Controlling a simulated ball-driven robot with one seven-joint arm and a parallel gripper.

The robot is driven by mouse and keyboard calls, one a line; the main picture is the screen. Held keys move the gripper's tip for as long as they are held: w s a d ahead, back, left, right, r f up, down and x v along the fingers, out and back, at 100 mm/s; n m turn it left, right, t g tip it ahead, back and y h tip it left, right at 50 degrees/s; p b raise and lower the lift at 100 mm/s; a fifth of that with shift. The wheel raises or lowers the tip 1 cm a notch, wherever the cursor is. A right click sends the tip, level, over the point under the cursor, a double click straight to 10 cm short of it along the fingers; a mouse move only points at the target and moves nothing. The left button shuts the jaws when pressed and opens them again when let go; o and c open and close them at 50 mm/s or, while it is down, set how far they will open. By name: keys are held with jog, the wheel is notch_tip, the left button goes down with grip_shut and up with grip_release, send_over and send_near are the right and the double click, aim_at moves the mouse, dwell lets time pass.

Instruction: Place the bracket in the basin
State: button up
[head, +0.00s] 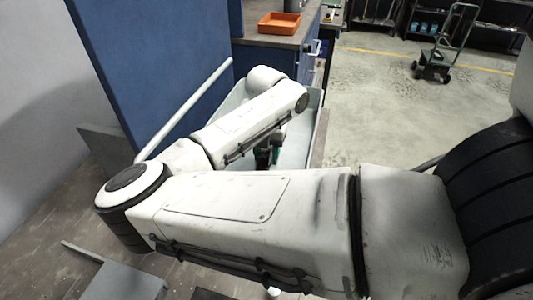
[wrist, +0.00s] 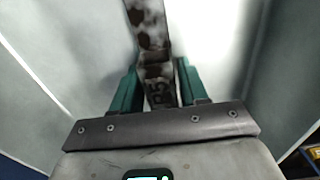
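The bracket (wrist: 155,42), a long flat metal strip with dark blotches and markings, runs between the green fingers of my gripper (wrist: 158,90) in the wrist view. Both fingers appear to press on its sides. Its far end leaves the top of the picture. In the head view my gripper (head: 268,154) points down inside the pale grey basin (head: 302,140), mostly behind my arm, and the bracket is hidden there. The basin's pale walls (wrist: 55,55) surround the gripper in the wrist view. Whether the bracket touches the basin floor cannot be told.
An orange tray (head: 280,23) sits on the counter behind the basin. A blue panel (head: 150,75) and a pale rail (head: 185,110) stand to the left. Grey flat pieces (head: 125,282) lie at lower left. A green trolley (head: 435,60) stands on the open floor at right.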

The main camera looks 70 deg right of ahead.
jog(key=o, duration=0.3)
notch_tip(320, 180, up, 12)
jog(key=shift+r, duration=0.15)
dwell(0.5)
